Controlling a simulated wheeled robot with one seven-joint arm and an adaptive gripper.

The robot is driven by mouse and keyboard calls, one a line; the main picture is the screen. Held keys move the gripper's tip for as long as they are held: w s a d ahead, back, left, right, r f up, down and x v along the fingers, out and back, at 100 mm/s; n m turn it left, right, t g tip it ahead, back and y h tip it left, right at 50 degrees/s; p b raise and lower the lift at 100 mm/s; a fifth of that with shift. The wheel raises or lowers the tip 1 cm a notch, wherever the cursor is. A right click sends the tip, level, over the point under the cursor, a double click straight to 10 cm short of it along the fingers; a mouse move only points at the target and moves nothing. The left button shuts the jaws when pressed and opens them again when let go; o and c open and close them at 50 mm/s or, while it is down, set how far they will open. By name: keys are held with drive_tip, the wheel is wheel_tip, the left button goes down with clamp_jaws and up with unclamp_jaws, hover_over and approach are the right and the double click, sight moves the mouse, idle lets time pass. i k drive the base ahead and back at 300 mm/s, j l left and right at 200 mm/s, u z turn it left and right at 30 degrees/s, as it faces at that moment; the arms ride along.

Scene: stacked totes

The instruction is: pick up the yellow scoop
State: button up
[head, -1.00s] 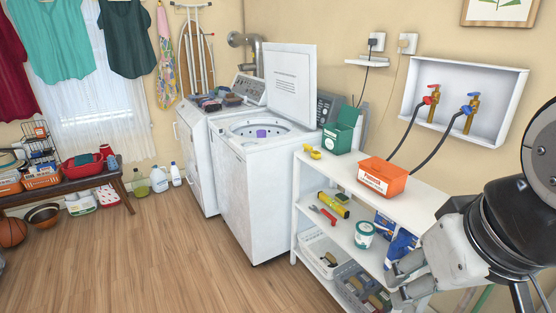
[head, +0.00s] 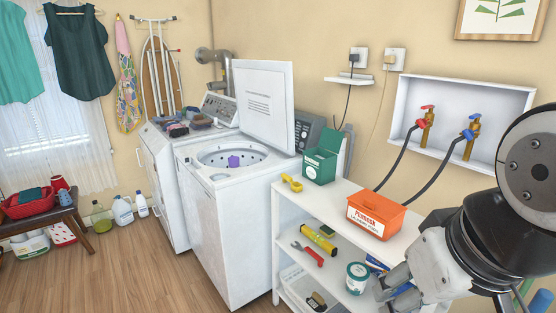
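The small yellow scoop (head: 292,183) lies on the white top of the shelf unit, near its far left end, in front of a green box (head: 320,166) with its lid up. My gripper (head: 393,287) is at the lower right of the head view, well to the right of the scoop and nearer to me. Its grey fingers point left and look spread apart, with nothing seen between them. Part of the shelf's right side is hidden behind my arm.
An orange box (head: 376,214) stands on the shelf top (head: 330,203) right of the scoop. Left of the shelf is an open washing machine (head: 220,220). Black hoses hang behind.

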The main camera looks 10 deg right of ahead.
sight(291, 182)
drive_tip(key=i+j+z, duration=0.25)
drive_tip(key=i+j, duration=0.7)
drive_tip(key=i, duration=0.2)
drive_tip(key=i+j+z, duration=0.25)
drive_tip(key=i+j, duration=0.75)
drive_tip(key=j, duration=0.2)
